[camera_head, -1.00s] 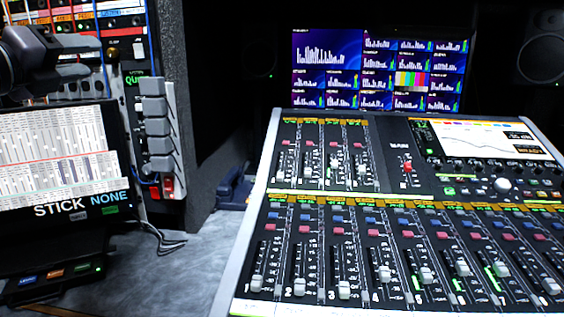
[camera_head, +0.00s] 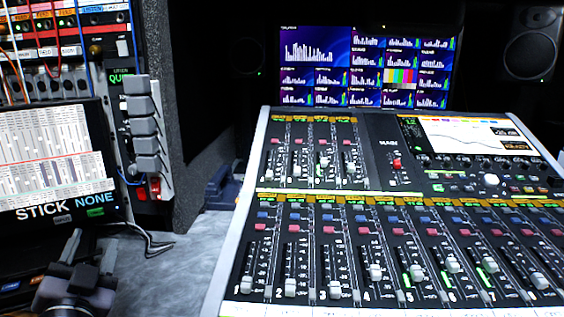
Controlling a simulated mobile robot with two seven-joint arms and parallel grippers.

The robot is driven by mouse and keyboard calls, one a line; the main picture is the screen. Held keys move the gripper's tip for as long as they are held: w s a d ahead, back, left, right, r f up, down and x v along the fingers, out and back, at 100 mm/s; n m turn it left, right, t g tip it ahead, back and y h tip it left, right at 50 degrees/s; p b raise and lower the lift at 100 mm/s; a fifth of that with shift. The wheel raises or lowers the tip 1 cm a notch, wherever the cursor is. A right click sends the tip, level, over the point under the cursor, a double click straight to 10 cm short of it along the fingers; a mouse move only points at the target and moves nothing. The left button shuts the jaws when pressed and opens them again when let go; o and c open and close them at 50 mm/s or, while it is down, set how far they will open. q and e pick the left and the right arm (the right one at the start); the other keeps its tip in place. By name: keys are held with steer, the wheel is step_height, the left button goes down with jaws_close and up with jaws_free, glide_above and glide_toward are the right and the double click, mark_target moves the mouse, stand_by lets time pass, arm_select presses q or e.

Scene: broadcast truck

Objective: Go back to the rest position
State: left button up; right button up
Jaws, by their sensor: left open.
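My left gripper (camera_head: 78,262) is at the bottom left of the head view, pointing up in the picture. It is open and I see nothing between its fingers. It hangs in front of the lower edge of the screen (camera_head: 52,160) that reads "STICK NONE" and covers part of the dark unit below it. My right gripper is not in view.
A large mixing console (camera_head: 385,215) with several faders fills the right. A meter display (camera_head: 365,68) stands behind it, with a speaker (camera_head: 531,54) at the far right. A rack with patch cables and grey levers (camera_head: 143,125) stands at left. Grey floor (camera_head: 185,262) lies between.

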arm_select(q)
steer(key=s+f+n+g, duration=0.1)
steer(key=s+f+g, duration=0.2)
steer(key=f, duration=0.3)
steer(key=s+f+n+g, duration=0.1)
steer(key=s+f+g, duration=0.2)
steer(key=f, duration=0.4)
steer(key=s+d+f+g+h, duration=0.3)
steer(key=s+d+f+g, duration=0.15)
steer(key=s+f, duration=0.4)
steer(key=s+d+f+g+h, duration=0.3)
steer(key=s+f+g, duration=0.3)
steer(key=s, duration=0.5)
steer(key=w+d+f+t+h, duration=0.2)
steer(key=w+d+f+t, duration=0.2)
steer(key=w+f+t, duration=0.25)
step_height(320, 180, up, 16)
steer(key=a+p, duration=0.1)
steer(key=p, duration=1.7)
steer(key=shift+r+t, duration=0.15)
steer(key=shift+t, duration=0.15)
steer(key=shift+s, duration=0.1)
